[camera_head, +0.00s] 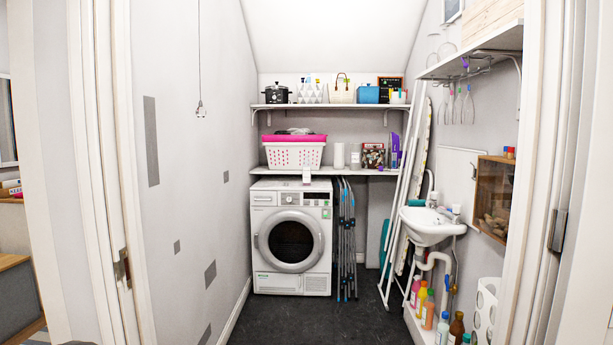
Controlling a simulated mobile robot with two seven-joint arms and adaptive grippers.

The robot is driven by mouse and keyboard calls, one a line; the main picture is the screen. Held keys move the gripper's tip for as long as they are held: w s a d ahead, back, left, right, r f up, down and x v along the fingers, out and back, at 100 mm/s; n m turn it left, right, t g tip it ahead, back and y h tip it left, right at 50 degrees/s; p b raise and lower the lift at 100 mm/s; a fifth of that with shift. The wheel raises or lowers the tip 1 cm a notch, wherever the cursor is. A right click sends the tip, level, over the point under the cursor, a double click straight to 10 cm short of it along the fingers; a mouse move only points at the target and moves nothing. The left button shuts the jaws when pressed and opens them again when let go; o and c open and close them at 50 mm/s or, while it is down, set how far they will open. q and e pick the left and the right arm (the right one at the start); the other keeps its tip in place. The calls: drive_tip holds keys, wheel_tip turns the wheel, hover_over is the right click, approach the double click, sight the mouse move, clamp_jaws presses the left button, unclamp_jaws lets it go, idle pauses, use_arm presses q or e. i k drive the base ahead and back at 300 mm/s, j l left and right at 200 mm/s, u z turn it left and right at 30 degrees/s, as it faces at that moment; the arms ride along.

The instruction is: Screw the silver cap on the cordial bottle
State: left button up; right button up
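Several bottles stand close together on the low ledge at the lower right, below the sink. They include a pink bottle (415,290), an orange bottle (428,311), a white bottle with a dark blue cap (442,330) and a brown bottle (456,327). I cannot tell which of them, if any, is the cordial bottle. I cannot make out a loose silver cap anywhere. Neither of my grippers is in view.
A door frame (105,170) borders the narrow room. A washing machine (291,240) stands at the back, with a pink-rimmed laundry basket (292,156) on the shelf above. A sink (428,228) and a wooden box (495,195) are on the right. The dark floor (320,322) is clear.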

sight(306, 165)
drive_tip(key=i+j, duration=0.1)
drive_tip(key=i, duration=0.5)
drive_tip(key=i+j, duration=0.15)
drive_tip(key=i, duration=0.5)
drive_tip(key=i+j, duration=0.1)
drive_tip(key=i, duration=0.5)
drive_tip(key=i+j, duration=0.15)
drive_tip(key=i, duration=0.45)
drive_tip(key=i+j, duration=0.6)
drive_tip(key=j, duration=0.2)
